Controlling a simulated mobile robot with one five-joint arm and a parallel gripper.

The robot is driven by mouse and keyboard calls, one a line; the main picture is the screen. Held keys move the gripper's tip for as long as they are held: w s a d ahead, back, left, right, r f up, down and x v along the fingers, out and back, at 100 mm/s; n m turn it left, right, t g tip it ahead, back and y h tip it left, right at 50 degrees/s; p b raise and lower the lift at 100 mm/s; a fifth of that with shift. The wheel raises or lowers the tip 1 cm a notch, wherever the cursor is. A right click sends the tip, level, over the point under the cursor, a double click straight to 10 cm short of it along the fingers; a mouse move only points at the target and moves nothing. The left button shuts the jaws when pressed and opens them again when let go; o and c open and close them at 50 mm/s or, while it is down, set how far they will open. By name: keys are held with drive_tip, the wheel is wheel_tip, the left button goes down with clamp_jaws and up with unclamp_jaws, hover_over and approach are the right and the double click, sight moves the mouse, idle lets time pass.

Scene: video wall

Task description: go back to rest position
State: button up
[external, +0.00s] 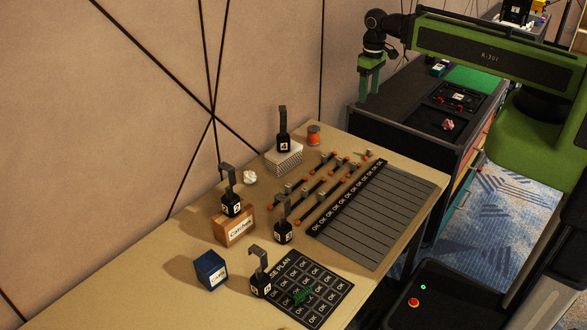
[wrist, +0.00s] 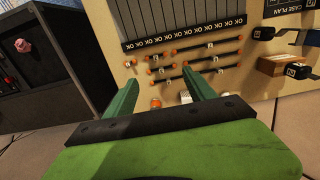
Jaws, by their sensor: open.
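My gripper (external: 371,78) is at the upper middle of the external view, on the end of my green arm. Its two green fingers point down and are apart, with nothing between them. It hangs in the air near the wall, by the back corner of the dark cabinet (external: 400,125) and beyond the far end of the tan table (external: 180,262). In the wrist view the open fingers (wrist: 160,95) reach up from the green palm, with the table and its rods beyond them.
On the table stand several black hooked blocks (external: 283,143), a cardboard box (external: 234,228), a blue box (external: 211,270), an orange can (external: 314,134), rods with orange ends (external: 318,185), a grey slatted panel (external: 385,215) and a black plan mat (external: 330,283). The wall (external: 150,120) is close behind.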

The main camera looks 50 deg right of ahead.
wheel_tip(320, 180, down, 14)
drive_tip(key=b, duration=1.4)
